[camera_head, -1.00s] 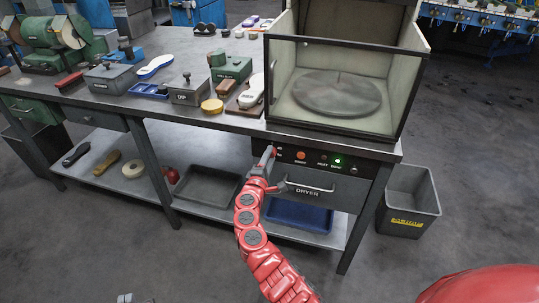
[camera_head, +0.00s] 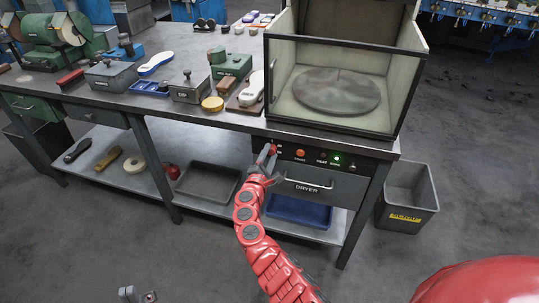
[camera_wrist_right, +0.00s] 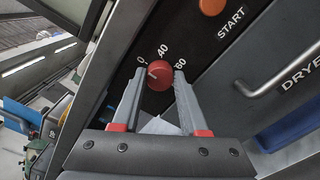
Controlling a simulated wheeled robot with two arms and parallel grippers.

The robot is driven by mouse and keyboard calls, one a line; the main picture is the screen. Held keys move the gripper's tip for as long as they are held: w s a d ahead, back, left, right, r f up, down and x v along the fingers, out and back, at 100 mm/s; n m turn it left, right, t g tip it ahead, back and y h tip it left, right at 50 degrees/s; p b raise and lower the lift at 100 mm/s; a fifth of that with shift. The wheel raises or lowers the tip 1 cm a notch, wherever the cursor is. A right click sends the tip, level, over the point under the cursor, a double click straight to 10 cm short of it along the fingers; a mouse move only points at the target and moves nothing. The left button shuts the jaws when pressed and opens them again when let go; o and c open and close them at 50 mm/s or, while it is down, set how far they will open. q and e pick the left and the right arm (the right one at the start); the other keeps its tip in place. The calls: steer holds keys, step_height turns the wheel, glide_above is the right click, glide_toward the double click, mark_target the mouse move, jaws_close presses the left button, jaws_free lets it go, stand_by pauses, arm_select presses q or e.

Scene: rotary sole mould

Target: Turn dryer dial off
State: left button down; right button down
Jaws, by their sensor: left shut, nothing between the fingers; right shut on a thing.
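The dryer (camera_head: 334,92) stands on the bench with its open-fronted chamber and round turntable (camera_head: 336,92). Its red dial (camera_wrist_right: 159,76) is on the dark front panel, beside the marks 0, 40 and 60. The dial's pale pointer line faces roughly toward the 0. In the head view the dial (camera_head: 272,148) shows at the panel's left end. My right gripper (camera_wrist_right: 157,78) has one finger on each side of the dial and is shut on it; it also shows in the head view (camera_head: 267,157). My left gripper (camera_head: 137,295) is empty and shut, partly cut off at the bottom edge.
An orange START button (camera_head: 300,153) and a lit green lamp (camera_head: 336,158) are right of the dial. A drawer handle (camera_head: 308,185) lies below. A grey bin (camera_head: 407,200) stands right of the bench. Blue and grey trays lie on the lower shelf.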

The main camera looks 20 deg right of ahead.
steer(key=shift+c, duration=2.2)
jaws_free()
steer(key=shift+s+a, duration=0.1)
steer(key=shift+s+a, duration=0.15)
steer(key=shift+s, duration=0.1)
steer(key=v, duration=1.6)
steer(key=shift+s+a, duration=0.2)
steer(key=shift+s, duration=0.05)
steer(key=shift+f, duration=0.1)
